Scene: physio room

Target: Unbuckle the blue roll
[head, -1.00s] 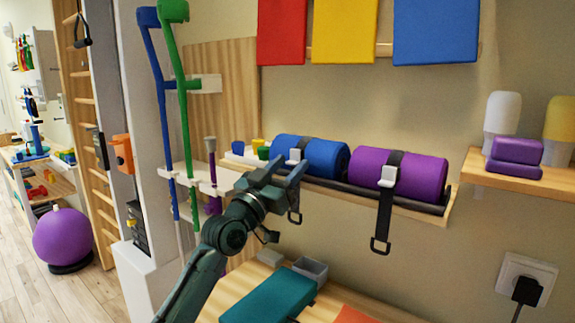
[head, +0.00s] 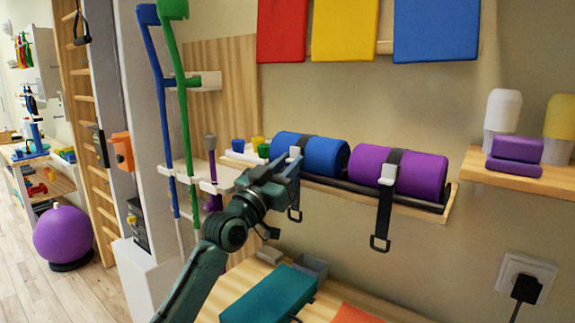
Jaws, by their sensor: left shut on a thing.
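The blue roll (head: 325,156) lies on the wall shelf, left of the purple roll. A dark strap goes round its left part, with a pale buckle (head: 294,152) at the front. My left gripper (head: 289,171) is in front of the strap, just below the buckle, and is shut on the strap. The gripper hides the middle of the tail and the exact grip. My right gripper is not in view.
The purple roll (head: 425,174) has its own strap, hanging with a ring. Small coloured cups stand left of the blue roll. Blue and green crutches (head: 181,110) stand at the left. Below are a teal block (head: 268,296) and a grey tray (head: 311,266).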

